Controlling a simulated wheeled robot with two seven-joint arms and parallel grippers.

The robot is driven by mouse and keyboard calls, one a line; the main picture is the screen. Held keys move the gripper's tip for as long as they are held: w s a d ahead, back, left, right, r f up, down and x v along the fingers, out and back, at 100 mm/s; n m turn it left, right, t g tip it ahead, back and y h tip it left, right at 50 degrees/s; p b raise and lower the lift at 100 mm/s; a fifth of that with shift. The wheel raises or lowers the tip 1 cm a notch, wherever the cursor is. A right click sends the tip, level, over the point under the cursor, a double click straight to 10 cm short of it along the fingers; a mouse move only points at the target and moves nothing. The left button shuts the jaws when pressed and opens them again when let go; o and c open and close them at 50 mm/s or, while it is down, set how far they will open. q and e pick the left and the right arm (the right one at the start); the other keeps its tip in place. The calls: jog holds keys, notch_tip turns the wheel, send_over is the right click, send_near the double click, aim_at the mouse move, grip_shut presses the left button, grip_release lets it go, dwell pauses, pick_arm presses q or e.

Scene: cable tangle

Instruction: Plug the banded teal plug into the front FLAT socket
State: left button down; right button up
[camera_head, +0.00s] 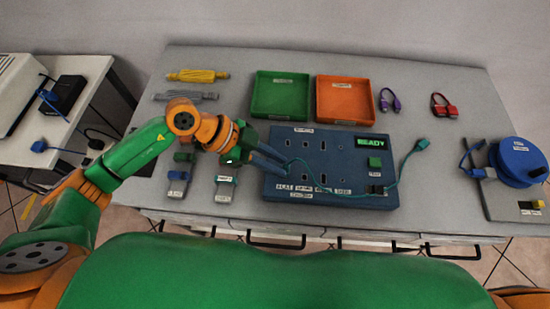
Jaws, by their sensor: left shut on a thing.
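My left gripper (285,164) reaches in from the left, low over the left part of the blue socket board (350,160). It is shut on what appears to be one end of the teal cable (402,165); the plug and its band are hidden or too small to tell. The cable runs from the fingertips along the board's front and up to a loose teal connector (422,142) at the right. The front row's leftmost label, seemingly FLAT (284,188), is beside the fingers; its socket is hard to make out. My right gripper is out of view.
A green tray (281,75) and an orange tray (318,98) stand behind the board. Purple (390,100) and red (443,105) cables lie at the back right. A blue reel (520,160) is at the right. Tagged plugs (226,188) lie left of the board.

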pick_arm(q)
jog(key=shift+f, duration=0.6)
jog(key=c, duration=0.7)
grip_release()
jog(key=shift+o, duration=0.2)
